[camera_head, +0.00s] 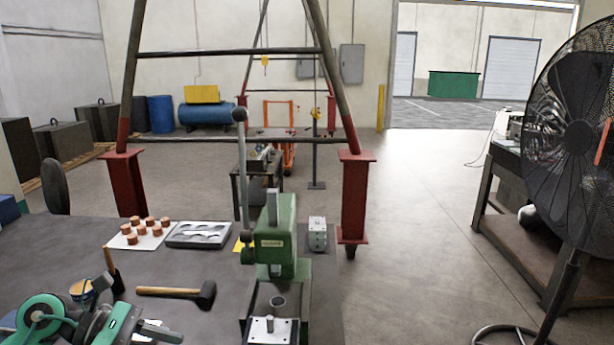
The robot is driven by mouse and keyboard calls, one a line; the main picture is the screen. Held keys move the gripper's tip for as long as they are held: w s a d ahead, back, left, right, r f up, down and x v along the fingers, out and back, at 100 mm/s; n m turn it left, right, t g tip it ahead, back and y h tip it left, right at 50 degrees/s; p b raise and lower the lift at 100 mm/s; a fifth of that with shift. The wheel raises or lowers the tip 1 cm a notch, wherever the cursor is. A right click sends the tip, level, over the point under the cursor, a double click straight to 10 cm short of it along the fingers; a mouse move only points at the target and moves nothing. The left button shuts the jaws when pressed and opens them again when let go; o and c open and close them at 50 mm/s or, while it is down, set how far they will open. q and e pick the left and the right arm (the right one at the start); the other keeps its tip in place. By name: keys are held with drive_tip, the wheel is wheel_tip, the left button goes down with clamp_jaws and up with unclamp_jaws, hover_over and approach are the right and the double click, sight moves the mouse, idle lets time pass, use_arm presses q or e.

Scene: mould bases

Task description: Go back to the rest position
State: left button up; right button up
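My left arm comes in at the bottom left, with green and grey links. Its gripper (160,331) is low over the near left of the dark table (50,250), partly cut off by the lower edge of the picture. I cannot make out whether its fingers are apart. My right gripper is not in view. A green press (277,240) with a long upright lever stands at the table's right side. Several copper-coloured cylinders (150,221) stand on a white sheet beside a grey tray (198,234) with rounded recesses.
A mallet (170,292) lies near my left gripper. A metal block (317,234) stands right of the press. A large fan (575,140) stands at right; the middle floor is clear.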

use_arm(q)
drive_tip(key=d+r+n+t+h, duration=0.5)
drive_tip(key=n+h, duration=0.1)
drive_tip(key=w+a+f+n+t+y, duration=0.15)
drive_tip(key=a+n+t+y, duration=0.45)
drive_tip(key=n, duration=0.9)
drive_tip(key=w+a+f+n+t+y, duration=0.1)
drive_tip(key=f+n+t+y, duration=0.2)
drive_tip(key=n+t+y, duration=0.85)
drive_tip(key=s+a+f+n+g+y, duration=0.3)
drive_tip(key=f+n+g, duration=0.5)
drive_tip(key=f+n, duration=0.25)
drive_tip(key=s+d+f+n+g+h, duration=0.1)
drive_tip(key=s+d+f+n+g, duration=0.25)
drive_tip(key=s+f+g, duration=0.4)
drive_tip(key=s+d+f+n+g+h, duration=0.1)
drive_tip(key=s+d+f+n+g, duration=0.3)
drive_tip(key=s+f, duration=0.7)
wheel_tip(320, 180, down, 27)
drive_tip(key=s+g, duration=0.3)
drive_tip(key=s+a+f, duration=0.2)
drive_tip(key=s+f, duration=0.7)
drive_tip(key=f, duration=0.1)
drive_tip(key=s+a+f, duration=0.2)
drive_tip(key=s+f, duration=0.8)
drive_tip(key=shift+f+m+g, duration=0.25)
drive_tip(key=shift+m+g, duration=0.15)
drive_tip(key=shift+m, duration=0.05)
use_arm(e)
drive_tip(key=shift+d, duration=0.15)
